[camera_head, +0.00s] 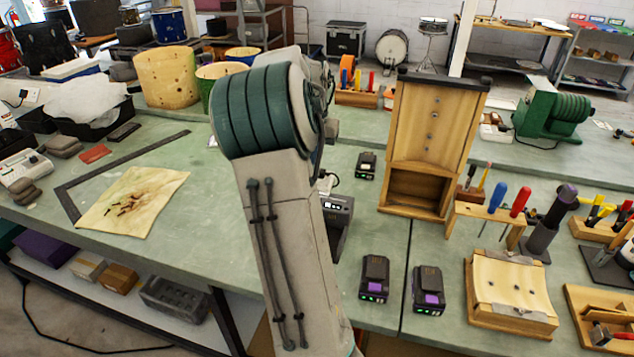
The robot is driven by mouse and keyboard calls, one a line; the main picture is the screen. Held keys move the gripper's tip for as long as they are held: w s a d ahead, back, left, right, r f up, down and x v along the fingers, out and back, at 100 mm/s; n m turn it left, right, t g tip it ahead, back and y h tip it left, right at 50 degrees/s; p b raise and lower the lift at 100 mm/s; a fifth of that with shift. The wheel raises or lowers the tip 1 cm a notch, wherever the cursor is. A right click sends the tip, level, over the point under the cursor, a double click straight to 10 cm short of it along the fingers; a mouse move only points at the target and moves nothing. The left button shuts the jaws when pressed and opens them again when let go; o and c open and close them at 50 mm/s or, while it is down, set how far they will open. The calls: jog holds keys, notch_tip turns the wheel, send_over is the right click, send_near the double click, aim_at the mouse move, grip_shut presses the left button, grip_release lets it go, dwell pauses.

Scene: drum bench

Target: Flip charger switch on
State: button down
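A dark box that looks like the charger (340,222) stands on the green bench in the middle of the head view. My own arm (285,235) crosses in front of it and hides its left part. A row of small marks shows along its upper edge, but I cannot make out a switch or its position. Two black battery packs with purple fronts, the left one (375,278) and the right one (428,290), stand to the right of the charger and show small green lights. My gripper is hidden behind my arm.
A smaller black pack (366,165) lies behind the charger. A tall wooden cabinet (432,130) stands to the right. A wooden rack with screwdrivers (490,214) and a clamped wooden block (510,288) are farther right. The bench left of my arm has free room around a stained cloth (133,200).

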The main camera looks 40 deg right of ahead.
jog(key=d+b, duration=0.1)
jog(key=b, duration=0.2)
dwell(0.4)
jog(key=f, duration=0.4)
jog(key=d+f, duration=0.1)
jog(key=f, duration=0.4)
jog(key=w+f, duration=0.1)
jog(key=f, duration=0.3)
jog(key=shift+d+f+p, duration=0.3)
jog(key=shift+d+f, duration=0.05)
jog(key=shift+f, duration=0.05)
jog(key=shift+w+a, duration=0.1)
